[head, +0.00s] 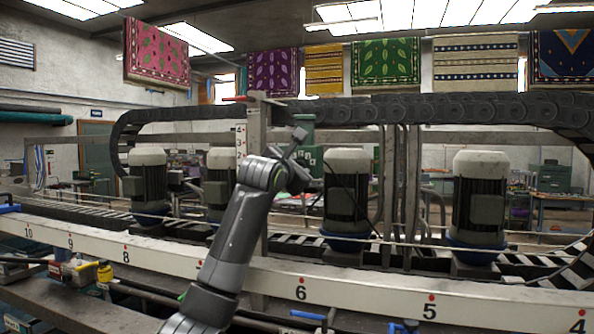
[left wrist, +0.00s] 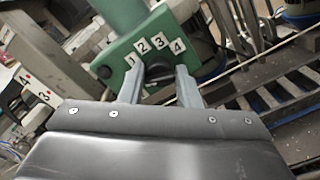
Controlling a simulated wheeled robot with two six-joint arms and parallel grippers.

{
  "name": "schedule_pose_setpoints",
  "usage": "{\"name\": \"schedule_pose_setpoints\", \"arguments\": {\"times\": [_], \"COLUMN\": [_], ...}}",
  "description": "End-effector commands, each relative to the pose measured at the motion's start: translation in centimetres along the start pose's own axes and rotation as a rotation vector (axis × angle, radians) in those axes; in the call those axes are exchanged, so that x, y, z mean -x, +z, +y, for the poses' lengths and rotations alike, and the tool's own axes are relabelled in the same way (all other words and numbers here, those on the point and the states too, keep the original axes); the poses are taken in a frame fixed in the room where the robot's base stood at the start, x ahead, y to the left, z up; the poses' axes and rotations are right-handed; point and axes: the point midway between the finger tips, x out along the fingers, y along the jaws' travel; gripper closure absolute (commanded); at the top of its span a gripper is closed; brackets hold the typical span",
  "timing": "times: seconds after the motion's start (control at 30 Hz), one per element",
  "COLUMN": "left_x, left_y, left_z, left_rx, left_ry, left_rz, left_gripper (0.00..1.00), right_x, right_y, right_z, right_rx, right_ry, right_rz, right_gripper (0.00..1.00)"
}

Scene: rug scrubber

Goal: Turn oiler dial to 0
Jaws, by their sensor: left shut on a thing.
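The green oiler (left wrist: 122,52) stands on the machine, with a row of white number tiles; I read 1, 2, 3 and 4. In the head view the oiler (head: 306,122) is behind my left gripper (head: 297,147), partly covered by it. In the left wrist view, the two fingers of my left gripper (left wrist: 160,82) reach to the oiler's face just below the tiles. They are shut on the dark dial (left wrist: 159,72), which is mostly hidden between them. I cannot read the dial's setting. My right gripper is not in view.
A long white rail (head: 365,297) with red dots and numbers runs across the front. Motors with white caps (head: 347,195) stand on both sides of the oiler. A white post (head: 254,130) with number tiles rises just left of my gripper. Rugs hang high behind.

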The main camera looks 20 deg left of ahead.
Motion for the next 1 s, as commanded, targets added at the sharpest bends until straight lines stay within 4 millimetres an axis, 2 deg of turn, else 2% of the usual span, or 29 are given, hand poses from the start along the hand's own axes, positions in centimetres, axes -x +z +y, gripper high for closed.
{"name": "schedule_pose_setpoints", "arguments": {"times": [0.4,0.43,0.57,0.87,1.0], "left_x": [-0.13,-0.13,-0.11,0.02,0.77], "left_y": [-0.35,-0.36,-0.30,-0.15,-0.21], "left_z": [-0.32,-0.33,-0.27,-0.13,-0.16], "left_rx": [0.012,0.012,0.011,0.009,0.009], "left_ry": [-0.008,-0.008,-0.007,-0.003,-0.001], "left_rz": [0.008,0.008,0.007,0.003,0.000], "left_gripper": [0.93,0.69,0.52,0.50,0.50], "right_x": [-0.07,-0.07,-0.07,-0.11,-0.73], "right_y": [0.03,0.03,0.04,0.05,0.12], "right_z": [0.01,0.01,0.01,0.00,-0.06], "right_rx": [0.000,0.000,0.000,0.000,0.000], "right_ry": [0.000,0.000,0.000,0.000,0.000], "right_rz": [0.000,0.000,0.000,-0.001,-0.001], "right_gripper": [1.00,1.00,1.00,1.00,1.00]}}
